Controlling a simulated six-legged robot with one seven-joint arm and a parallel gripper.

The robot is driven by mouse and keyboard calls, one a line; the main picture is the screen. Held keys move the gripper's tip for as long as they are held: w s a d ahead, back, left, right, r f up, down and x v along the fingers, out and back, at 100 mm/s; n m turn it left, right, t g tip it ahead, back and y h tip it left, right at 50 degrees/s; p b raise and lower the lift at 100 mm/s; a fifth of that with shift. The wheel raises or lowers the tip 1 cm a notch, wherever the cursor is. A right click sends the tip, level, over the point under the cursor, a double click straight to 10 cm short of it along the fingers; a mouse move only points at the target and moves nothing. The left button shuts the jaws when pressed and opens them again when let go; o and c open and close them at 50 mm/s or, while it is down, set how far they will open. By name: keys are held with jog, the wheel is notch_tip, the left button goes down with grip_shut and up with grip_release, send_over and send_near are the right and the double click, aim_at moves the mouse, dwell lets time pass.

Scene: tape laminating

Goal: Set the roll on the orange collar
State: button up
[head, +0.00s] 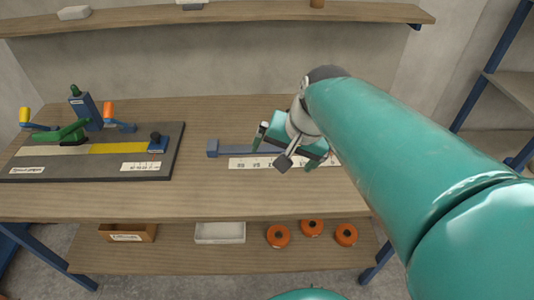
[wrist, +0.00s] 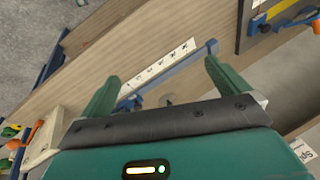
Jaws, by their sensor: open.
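My gripper (head: 284,152) is open above the bench, over the white ruler strip (head: 252,163). Its two green fingers stand wide apart in the wrist view (wrist: 163,90), with no roll held between them. A dark base board (head: 70,175) lies at the bench's left. On it are a blue post (head: 86,110), a green lever (head: 66,133), a yellow strip (head: 117,148) and an upright orange piece (head: 108,112), perhaps the orange collar. Orange round pieces with dark centres (head: 278,236) lie on the lower shelf. I cannot tell which thing is the roll.
A blue bar (head: 212,148) lies behind the ruler. The lower shelf (head: 180,260) also holds a brown box (head: 128,232) and a white tray (head: 219,232). An upper shelf (head: 240,15) spans the wall. A blue rack (head: 490,85) stands at right. The bench front is clear.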

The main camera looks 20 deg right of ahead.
jog(key=s+a+n+t+h, duration=0.1)
jog(key=s+a+n, duration=0.2)
jog(key=s+n, duration=0.3)
jog(key=shift+s+a+f+n, duration=0.2)
jog(key=shift+s+n, duration=0.1)
jog(key=shift+s, duration=0.25)
